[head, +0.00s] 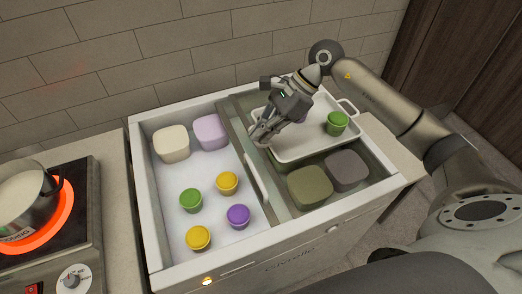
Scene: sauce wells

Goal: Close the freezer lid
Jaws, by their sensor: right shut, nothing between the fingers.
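The freezer (240,268) is a white chest. Its left half is open, showing the white floor inside. A sliding lid with a grey-green frame (236,140) and a pale upright handle (259,178) sits over the right half. My right gripper (262,138) reaches in from the right. It is shut and empty, with its fingertips pointing down-left near the lid frame, above the handle. I cannot tell whether it touches the lid. My left gripper is not in view.
A white tray (300,152) with a green cup (337,123) is on the right side, below my gripper. Tubs and several small cups, including a yellow cup (198,238), stand in the open half. A pot (25,197) sits on a glowing burner (62,215) at left.

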